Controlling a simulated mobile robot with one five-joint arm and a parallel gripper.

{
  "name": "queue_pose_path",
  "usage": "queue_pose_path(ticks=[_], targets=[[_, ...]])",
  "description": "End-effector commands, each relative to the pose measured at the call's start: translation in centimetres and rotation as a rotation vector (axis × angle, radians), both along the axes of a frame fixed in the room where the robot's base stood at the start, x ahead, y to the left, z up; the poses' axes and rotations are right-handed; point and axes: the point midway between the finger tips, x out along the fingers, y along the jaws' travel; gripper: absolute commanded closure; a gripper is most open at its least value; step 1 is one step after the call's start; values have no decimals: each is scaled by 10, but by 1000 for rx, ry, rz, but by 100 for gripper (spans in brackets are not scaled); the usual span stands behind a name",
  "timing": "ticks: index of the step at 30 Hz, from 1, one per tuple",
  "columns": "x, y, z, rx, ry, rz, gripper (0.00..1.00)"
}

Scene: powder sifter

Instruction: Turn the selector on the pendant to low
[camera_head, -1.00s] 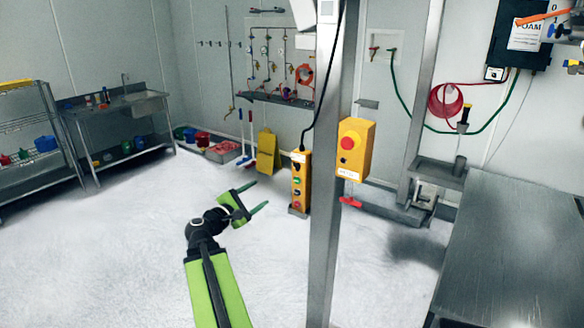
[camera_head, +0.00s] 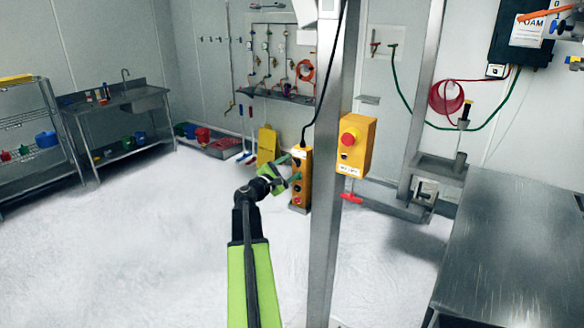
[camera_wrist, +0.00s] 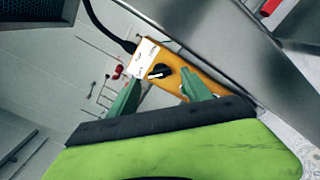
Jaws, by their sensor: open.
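The yellow pendant (camera_head: 301,196) hangs on a black cable at the left side of the steel post. In the wrist view the pendant (camera_wrist: 178,58) lies tilted, and its black selector knob (camera_wrist: 159,72) with a pale pointer line shows near its upper end, below a white label. My gripper (camera_head: 292,167) is in front of the pendant in the head view and hides part of its face. In the wrist view my gripper's green fingers (camera_wrist: 160,97) are spread apart and empty, with the knob above and between their tips. I cannot tell whether they touch the pendant.
The steel post (camera_head: 328,200) stands just right of the pendant. A yellow box with a red button (camera_head: 356,146) is mounted on its right side, with a red T-handle (camera_head: 351,198) below. A steel table (camera_head: 515,250) fills the right.

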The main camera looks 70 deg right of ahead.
Motion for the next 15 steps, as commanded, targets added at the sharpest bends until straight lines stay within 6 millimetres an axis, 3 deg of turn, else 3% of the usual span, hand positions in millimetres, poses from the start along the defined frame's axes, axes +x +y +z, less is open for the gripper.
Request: queue_pose_path(ticks=[4, 12, 15], targets=[[-3, -13, 0, 0, 0, 0, 43], [-4, -15, 0, 0, 0, 0, 43], [-4, -15, 0, 0, 0, 0, 53]])
